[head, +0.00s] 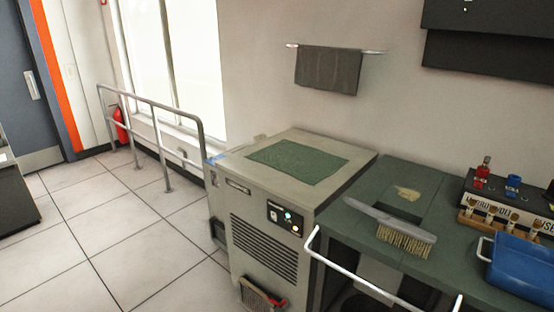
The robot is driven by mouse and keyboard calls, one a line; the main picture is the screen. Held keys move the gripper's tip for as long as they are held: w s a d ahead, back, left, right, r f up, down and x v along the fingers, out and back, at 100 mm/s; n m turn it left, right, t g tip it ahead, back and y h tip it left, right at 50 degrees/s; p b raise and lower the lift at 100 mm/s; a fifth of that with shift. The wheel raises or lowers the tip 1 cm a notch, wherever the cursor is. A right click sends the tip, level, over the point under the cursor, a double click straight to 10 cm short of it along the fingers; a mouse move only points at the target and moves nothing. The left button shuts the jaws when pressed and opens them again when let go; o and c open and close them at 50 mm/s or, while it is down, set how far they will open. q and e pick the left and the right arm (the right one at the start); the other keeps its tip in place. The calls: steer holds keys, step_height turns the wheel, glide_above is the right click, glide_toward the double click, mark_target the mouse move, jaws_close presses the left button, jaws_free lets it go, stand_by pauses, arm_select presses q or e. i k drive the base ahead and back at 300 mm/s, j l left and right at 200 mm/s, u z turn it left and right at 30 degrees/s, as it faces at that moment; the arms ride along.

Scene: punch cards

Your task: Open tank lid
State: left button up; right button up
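A beige machine cabinet (257,226) stands at the centre, against the wall; it looks like the tank. Its flat top (334,149), which may be the lid, lies level and looks closed. A dark green mat (298,161) covers the middle of this top. A small panel (284,218) with lit indicators sits on its front, above dark vent slots. Neither of my grippers shows in this view.
A green workbench (362,228) adjoins on the right, with a brush (404,239), a blue tray (524,264) and a white front rail (345,278). A metal railing (160,106) stands at the left. The tiled floor (110,232) left of the cabinet is clear.

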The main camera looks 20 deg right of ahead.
mark_target(211, 160)
steer(key=i+z, duration=0.15)
steer(key=z, duration=0.6)
steer(key=i+j+z, duration=0.3)
steer(key=j, duration=0.25)
steer(key=i+j+z, duration=0.15)
steer(key=j, duration=0.2)
steer(key=i+j+z, duration=0.15)
steer(key=j, duration=0.2)
steer(key=i+j+z, duration=0.15)
steer(key=j, duration=0.2)
